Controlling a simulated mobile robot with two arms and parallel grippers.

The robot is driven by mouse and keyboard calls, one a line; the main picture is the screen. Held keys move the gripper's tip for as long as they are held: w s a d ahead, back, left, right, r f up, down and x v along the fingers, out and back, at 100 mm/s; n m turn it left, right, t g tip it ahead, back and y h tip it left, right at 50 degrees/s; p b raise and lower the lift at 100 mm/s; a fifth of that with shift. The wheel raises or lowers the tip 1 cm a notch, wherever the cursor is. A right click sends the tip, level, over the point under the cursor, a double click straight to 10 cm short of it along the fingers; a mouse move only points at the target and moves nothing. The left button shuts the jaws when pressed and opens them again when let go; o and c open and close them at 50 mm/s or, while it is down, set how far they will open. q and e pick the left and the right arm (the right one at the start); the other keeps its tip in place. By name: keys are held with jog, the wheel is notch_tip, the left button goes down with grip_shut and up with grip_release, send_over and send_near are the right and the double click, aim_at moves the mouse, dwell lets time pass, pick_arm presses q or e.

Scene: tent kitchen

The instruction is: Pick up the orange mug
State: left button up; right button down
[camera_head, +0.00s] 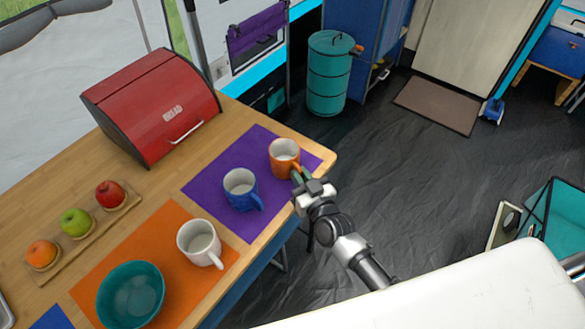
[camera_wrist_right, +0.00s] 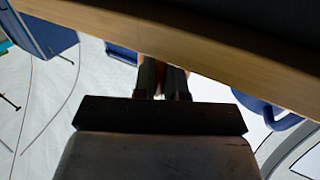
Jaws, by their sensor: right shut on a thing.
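The orange mug (camera_head: 284,156) stands upright on the purple mat (camera_head: 222,187), near the table's right corner, with its handle toward my right arm. My right gripper (camera_head: 299,178) is at the mug's handle side and is shut on the handle. In the right wrist view the gripper's two fingers (camera_wrist_right: 163,80) are close together with a sliver of orange between them, beside the wooden table edge. The mug's body is mostly hidden in that view. My left gripper is not in view.
A blue mug (camera_head: 241,189) stands close left of the orange mug. A white mug (camera_head: 200,243) and teal bowl (camera_head: 131,295) are on an orange mat (camera_head: 172,228). A red bread box (camera_head: 152,105) and fruit tray (camera_head: 86,232) stand farther left. Open floor lies right of the table.

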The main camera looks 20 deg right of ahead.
aim_at(301, 171)
jog(key=shift+r, duration=0.1)
jog(key=shift+r, duration=0.7)
notch_tip(301, 171, up, 3)
jog(key=shift+f+p, duration=0.1)
jog(key=shift+p, duration=0.4)
jog(key=s+d+r, duration=0.4)
jog(key=d+r, duration=0.2)
jog(key=d, duration=0.4)
jog(key=shift+s+d+r, duration=0.15)
jog(key=shift+d+r, duration=0.1)
jog(key=shift+d, duration=0.15)
dwell(1.6)
